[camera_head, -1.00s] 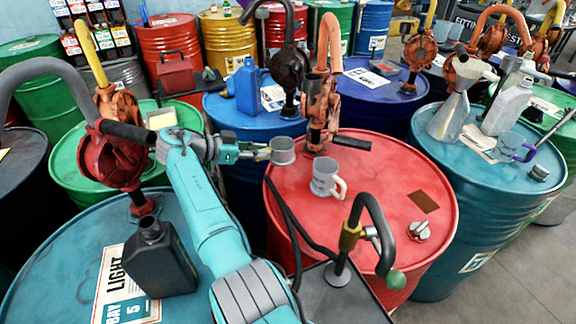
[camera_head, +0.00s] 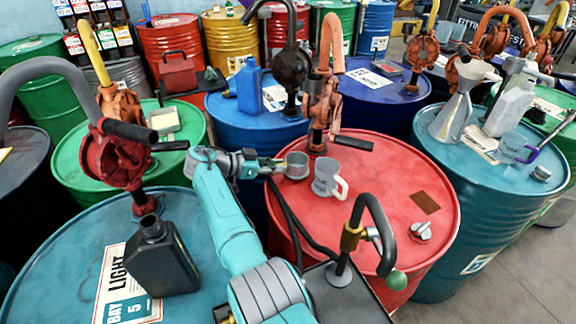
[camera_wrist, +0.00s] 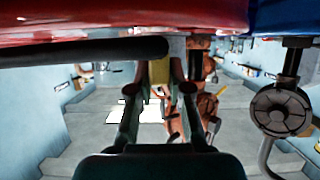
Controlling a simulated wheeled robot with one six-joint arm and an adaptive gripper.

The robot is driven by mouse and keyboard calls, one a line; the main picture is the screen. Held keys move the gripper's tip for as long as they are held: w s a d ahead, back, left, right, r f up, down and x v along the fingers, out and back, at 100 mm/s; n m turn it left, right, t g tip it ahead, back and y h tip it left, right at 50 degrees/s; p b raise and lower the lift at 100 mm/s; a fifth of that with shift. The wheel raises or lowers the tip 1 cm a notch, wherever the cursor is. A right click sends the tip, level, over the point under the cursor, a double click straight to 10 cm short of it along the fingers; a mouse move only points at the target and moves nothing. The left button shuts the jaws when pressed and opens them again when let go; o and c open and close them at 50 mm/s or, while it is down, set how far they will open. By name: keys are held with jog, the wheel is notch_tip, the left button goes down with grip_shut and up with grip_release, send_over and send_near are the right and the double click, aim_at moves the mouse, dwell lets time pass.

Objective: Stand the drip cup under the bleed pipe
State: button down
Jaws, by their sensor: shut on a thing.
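The drip cup appears to be the small grey metal cup (camera_head: 297,166) at the end of my arm. My gripper (camera_head: 276,164) is shut on its left side and holds it over the left part of the red drum (camera_head: 400,165). I cannot tell whether its base touches the drum top. In the wrist view my gripper (camera_wrist: 160,82) shows its two fingers close together, and the cup is hard to make out. The bleed pipe appears to be the dark hooked pipe (camera_head: 370,208) with a brass fitting and a green knob, right of and nearer than the cup.
A grey mug (camera_head: 325,180) with a pale handle stands just right of the held cup. An orange hand pump (camera_head: 320,100) rises behind it. A black canister (camera_head: 160,258) stands on the left teal drum. A small knob (camera_head: 420,231) lies on the red drum, whose right half is mostly free.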

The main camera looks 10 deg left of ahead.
aim_at(286, 162)
jog(key=w+d, duration=0.2)
jog(key=d, duration=0.1)
jog(key=shift+d, duration=0.1)
jog(key=shift+f, duration=0.55)
jog(key=c, duration=1.1)
grip_release()
jog(key=shift+f, duration=0.15)
jog(key=shift+v, duration=3.75)
jog(key=shift+w, duration=0.1)
